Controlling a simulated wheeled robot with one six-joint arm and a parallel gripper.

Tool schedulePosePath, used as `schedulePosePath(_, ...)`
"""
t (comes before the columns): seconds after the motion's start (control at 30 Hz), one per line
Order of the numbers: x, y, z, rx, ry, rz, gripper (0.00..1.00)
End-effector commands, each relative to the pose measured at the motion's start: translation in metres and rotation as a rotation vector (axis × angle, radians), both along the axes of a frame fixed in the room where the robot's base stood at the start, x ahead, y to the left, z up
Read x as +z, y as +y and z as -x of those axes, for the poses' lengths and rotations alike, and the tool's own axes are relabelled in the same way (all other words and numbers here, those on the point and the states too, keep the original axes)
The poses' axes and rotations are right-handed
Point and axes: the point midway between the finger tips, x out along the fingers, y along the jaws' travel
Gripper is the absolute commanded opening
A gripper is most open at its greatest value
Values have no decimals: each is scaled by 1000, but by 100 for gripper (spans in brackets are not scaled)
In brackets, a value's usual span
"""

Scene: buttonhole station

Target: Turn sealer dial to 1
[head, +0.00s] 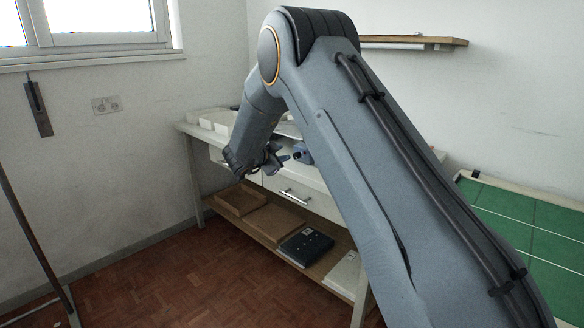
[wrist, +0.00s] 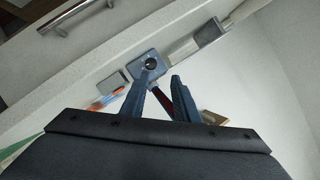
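In the wrist view, the sealer dial (wrist: 151,64) is a dark round knob on a small blue-grey housing, just beyond my fingertips. I cannot read any number or its setting. My gripper (wrist: 158,80) is open, with two blue-grey fingers apart and nothing seen held between them. The left finger overlaps the lower edge of the housing in the picture; I cannot tell whether it touches. In the head view, my gripper (head: 280,157) is over the front of the white bench (head: 315,178), and the dial cannot be made out there, with my arm covering part of the bench.
A long pale bar with a grey block (wrist: 208,33) extends from the housing. A small grey block (wrist: 113,82) and an orange-and-blue item (wrist: 106,102) lie to its left. A drawer handle (head: 295,195) is on the bench front. A green mat (head: 530,215) lies right; the floor ahead is clear.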

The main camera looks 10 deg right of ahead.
Motion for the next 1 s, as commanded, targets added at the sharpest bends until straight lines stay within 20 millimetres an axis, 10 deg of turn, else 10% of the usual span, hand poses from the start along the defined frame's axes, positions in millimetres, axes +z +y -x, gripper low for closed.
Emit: schedulePosePath(1.0, -40, -53, -58, -136, -41, -14, 28)
